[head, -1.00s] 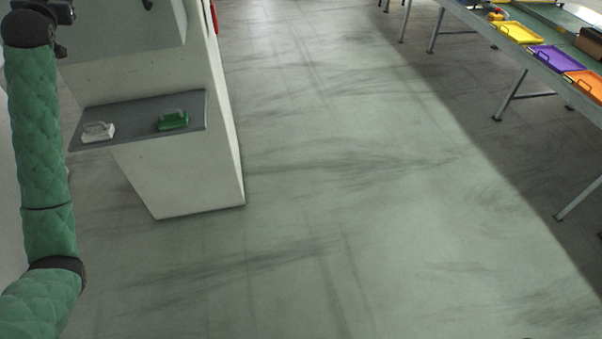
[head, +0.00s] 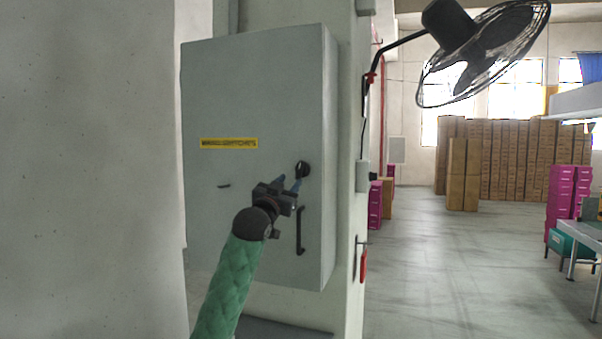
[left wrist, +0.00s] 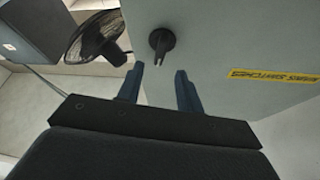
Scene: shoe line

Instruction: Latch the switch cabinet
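The grey switch cabinet (head: 258,110) hangs on a pillar, its door lying flat with the front as far as I can see. A black latch knob (head: 303,169) sits near the door's right edge, above a black bar handle (head: 300,231). My left gripper (head: 289,185) is just below and left of the knob. In the left wrist view my left gripper (left wrist: 158,82) is open and empty, with the knob (left wrist: 161,42) just beyond its fingertips, roughly between them and apart from them. My right gripper is not in view.
A black fan (head: 480,55) juts from the pillar at upper right. A yellow label (head: 229,143) is on the cabinet door. A grey shelf (head: 280,328) lies below the cabinet. The floor to the right is open, with stacked cartons (head: 500,160) far back.

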